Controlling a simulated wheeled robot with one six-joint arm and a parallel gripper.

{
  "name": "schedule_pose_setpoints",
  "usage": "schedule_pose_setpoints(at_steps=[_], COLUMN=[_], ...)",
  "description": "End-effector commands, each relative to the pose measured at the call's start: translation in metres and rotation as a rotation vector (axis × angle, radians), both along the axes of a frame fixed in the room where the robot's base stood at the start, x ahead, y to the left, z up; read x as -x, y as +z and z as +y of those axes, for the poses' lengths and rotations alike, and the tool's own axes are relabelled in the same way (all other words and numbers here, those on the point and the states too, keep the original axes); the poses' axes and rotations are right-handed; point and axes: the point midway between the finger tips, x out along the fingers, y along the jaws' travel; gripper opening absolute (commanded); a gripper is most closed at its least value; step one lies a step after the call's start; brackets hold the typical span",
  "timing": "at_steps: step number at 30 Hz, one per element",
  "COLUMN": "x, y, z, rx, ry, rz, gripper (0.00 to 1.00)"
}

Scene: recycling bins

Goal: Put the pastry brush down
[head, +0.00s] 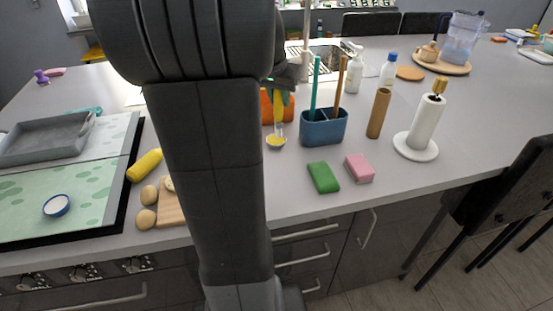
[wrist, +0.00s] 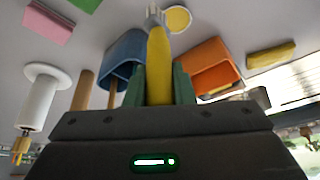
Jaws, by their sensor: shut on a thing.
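The pastry brush with a yellow handle (head: 278,108) hangs upright from my gripper (head: 279,93), its pale head pointing down. It also shows in the wrist view (wrist: 157,60), where my gripper (wrist: 160,88) has its green fingers shut on either side of the handle. Below the brush is a small round yellow dish (head: 276,143), also seen in the wrist view (wrist: 178,18). The brush head looks close to the dish; I cannot tell whether they touch.
A blue caddy (head: 322,130) with upright sticks stands right of the brush, and an orange container (head: 266,106) lies behind it, partly hidden by my arm. A green block (head: 323,177) and pink block (head: 359,168) lie in front.

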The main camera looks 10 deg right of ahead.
Motion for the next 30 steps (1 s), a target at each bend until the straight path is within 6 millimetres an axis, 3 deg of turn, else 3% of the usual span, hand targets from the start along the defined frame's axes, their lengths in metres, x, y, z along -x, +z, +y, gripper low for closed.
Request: schedule_pose_setpoints(at_steps=[3, 21, 30], x=[0.0, 0.0, 0.0], y=[-0.006, -0.09, -0.097], z=[0.0, 0.0, 0.0], rx=[0.0, 0.0, 0.0], ry=[0.001, 0.002, 0.002], rz=[0.003, 0.004, 0.0], gripper=[0.0, 0.0, 0.0])
